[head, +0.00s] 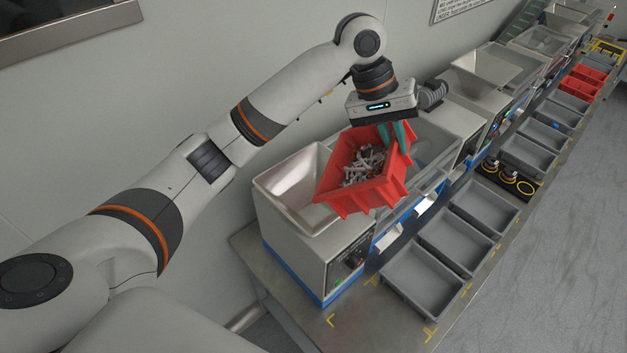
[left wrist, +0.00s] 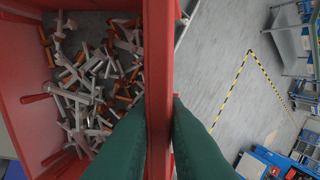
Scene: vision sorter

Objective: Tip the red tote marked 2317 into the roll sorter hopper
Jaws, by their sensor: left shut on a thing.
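A red tote (head: 388,188) full of loose metal bolts (head: 362,166) hangs from my left gripper (head: 396,138). The gripper's green fingers are shut on the tote's wall. In the left wrist view the tote's red wall (left wrist: 158,70) runs between the two fingers (left wrist: 158,125), and bolts (left wrist: 95,75) lie inside, some with orange parts. The tote is tilted a little and is above the machine, close to the right of the open metal hopper (head: 290,187). No number shows on the tote. My right gripper is not in view.
Grey bins (head: 421,278) stand in a row along the bench (head: 345,318) in front of the machines. Other red totes (head: 580,84) sit farther back. Dark round items (head: 511,178) lie on a black mat. A wall is behind the machines.

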